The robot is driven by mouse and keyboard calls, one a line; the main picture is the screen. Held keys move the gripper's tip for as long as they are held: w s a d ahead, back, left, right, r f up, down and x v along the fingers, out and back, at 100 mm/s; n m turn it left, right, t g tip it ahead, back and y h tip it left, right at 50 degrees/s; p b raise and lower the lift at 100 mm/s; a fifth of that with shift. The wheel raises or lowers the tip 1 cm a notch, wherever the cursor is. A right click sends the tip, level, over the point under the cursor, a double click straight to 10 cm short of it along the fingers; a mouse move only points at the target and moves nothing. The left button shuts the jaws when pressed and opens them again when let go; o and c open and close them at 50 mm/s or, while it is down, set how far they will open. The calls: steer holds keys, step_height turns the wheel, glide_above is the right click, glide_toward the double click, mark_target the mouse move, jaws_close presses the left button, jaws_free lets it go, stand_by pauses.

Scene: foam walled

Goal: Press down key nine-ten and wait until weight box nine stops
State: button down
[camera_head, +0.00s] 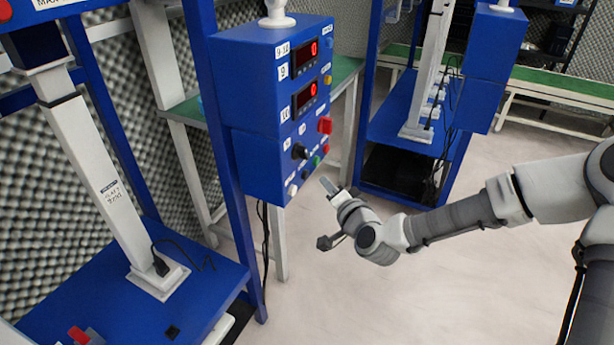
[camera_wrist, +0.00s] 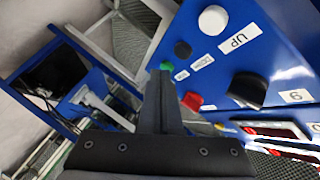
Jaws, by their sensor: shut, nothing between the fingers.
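The blue control box (camera_head: 262,160) carries labels 9-10, 9 and 10 and two displays lit with a red 0. In the wrist view a white button (camera_wrist: 213,20) sits by the label UP. A dark button (camera_wrist: 182,49), the likely down key, sits beside a small label too blurred to read surely; it also shows in the head view (camera_head: 305,175). My gripper (camera_head: 327,183) is shut and empty, just right of the box's lower edge; its closed fingers (camera_wrist: 160,95) look apart from the dark button. I cannot pick out weight box nine.
A green button (camera_wrist: 165,66), a red button (camera_wrist: 193,101) and a black knob (camera_wrist: 247,90) lie near the dark button. A white column (camera_head: 95,165) stands on a blue base at left. A second blue frame (camera_head: 460,150) stands behind. The floor below my gripper is clear.

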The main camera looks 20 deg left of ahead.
mark_target(305, 175)
steer(key=shift+w+a, duration=0.1)
steer(key=shift+a, duration=0.8)
steer(key=shift+a, duration=0.1)
stand_by(1.3)
steer(key=shift+a, duration=0.35)
